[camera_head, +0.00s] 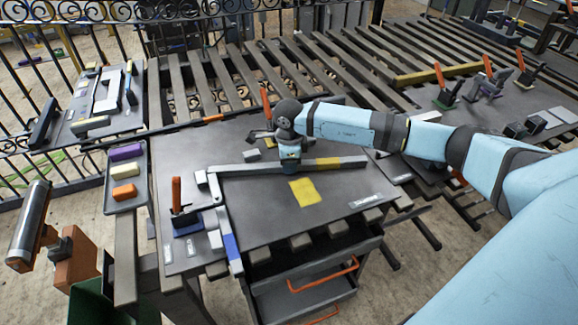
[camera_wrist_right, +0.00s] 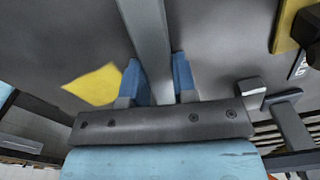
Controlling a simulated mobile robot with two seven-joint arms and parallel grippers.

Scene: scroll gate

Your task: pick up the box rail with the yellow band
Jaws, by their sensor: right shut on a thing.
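The grey box rail with the yellow band (camera_head: 345,162) lies across the dark worktable (camera_head: 260,215) in the head view. Its yellow band sits right of my right gripper (camera_head: 290,163). That gripper comes down from above and is shut on the rail near its middle. In the right wrist view the rail (camera_wrist_right: 148,35) runs between the two blue fingertips of my right gripper (camera_wrist_right: 157,82). I cannot tell whether the rail is clear of the table. My left gripper is not in view.
A rail with a blue band (camera_head: 230,243) lies along the table's left side, near the held rail's left end. An orange-handled clamp (camera_head: 178,210) stands there. A yellow square (camera_head: 304,192) marks the tabletop. A tray of coloured blocks (camera_head: 125,190) sits left. Slatted metalwork (camera_head: 230,80) lies behind.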

